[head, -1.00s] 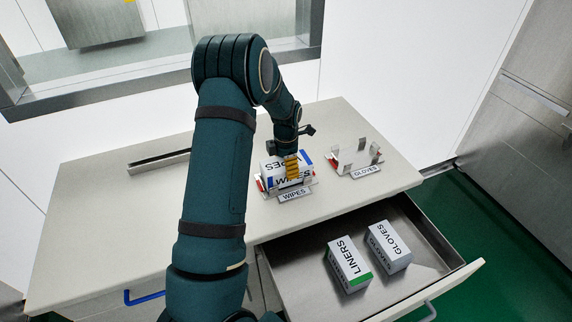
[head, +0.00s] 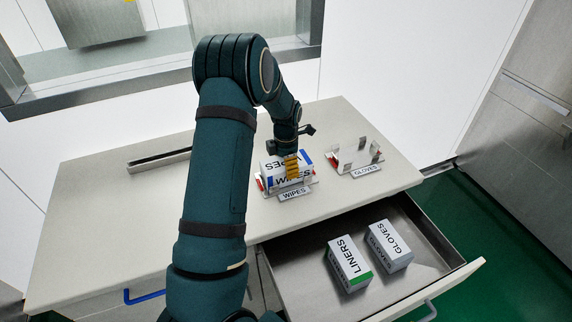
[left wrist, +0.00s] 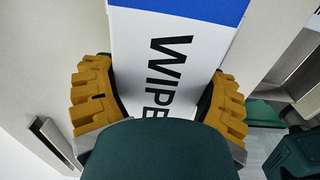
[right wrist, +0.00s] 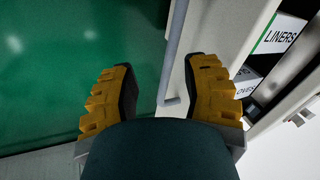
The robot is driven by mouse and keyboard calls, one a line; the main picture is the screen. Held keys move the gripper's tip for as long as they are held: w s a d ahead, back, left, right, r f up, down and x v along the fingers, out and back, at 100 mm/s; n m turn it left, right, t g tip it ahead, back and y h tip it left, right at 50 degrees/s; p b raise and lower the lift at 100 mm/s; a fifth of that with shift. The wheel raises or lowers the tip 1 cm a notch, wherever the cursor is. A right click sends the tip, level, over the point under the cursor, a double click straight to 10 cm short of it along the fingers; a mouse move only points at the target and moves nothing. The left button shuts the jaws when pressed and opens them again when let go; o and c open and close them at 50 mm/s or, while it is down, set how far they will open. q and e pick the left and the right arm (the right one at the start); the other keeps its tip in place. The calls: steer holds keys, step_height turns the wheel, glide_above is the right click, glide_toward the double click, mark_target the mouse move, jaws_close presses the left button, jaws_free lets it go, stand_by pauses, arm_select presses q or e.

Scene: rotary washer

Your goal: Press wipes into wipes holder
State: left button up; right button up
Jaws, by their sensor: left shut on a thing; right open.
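The wipes box (head: 279,174), white with a blue end, sits at the wipes holder (head: 306,188), a metal bracket with a WIPES label on the counter. It looks slightly tilted; how deep it sits is hidden. My left gripper (head: 291,166) is over the box with its yellow fingers shut on it. In the left wrist view, the wipes box (left wrist: 165,60) lies between the two fingers (left wrist: 160,98). My right gripper (right wrist: 160,88) is open and empty, above the green floor beside the open drawer.
The empty gloves holder (head: 366,173) stands to the right on the counter (head: 110,210). The open drawer (head: 310,262) below holds a liners box (head: 348,263) and a gloves box (head: 389,245). A metal rail (head: 160,162) lies at the counter's back left.

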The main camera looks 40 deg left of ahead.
arm_select(q)
steer(key=o, duration=1.2)
steer(key=shift+c, duration=0.2)
step_height(320, 180, up, 11)
steer(key=shift+r, duration=0.45)
